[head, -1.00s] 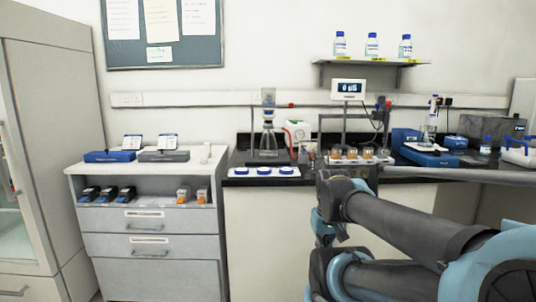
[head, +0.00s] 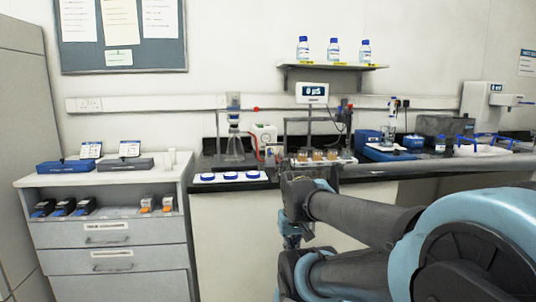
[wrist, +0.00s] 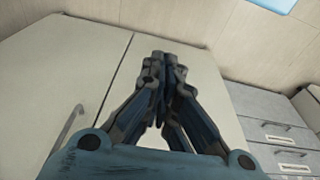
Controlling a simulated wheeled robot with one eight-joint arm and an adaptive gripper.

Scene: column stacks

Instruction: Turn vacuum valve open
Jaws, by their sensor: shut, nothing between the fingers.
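A small red part (head: 257,109), perhaps the vacuum valve, shows on the wall rail beside the glass column (head: 234,110); it is too small to read its position. The column stands over a conical flask (head: 234,147) on the bench at the back. A white box (head: 264,133) with red tubing stands just right of it. My gripper (wrist: 163,58) is shut and empty in the wrist view, in front of a pale cabinet and well away from the bench things.
A drawer unit (head: 108,232) with blue and grey devices on top stands left of the dark bench (head: 205,188). Blue-lidded dishes (head: 230,176) lie at the bench front. A stand with amber vials (head: 318,155) is to the right. A shelf (head: 333,66) holds several bottles.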

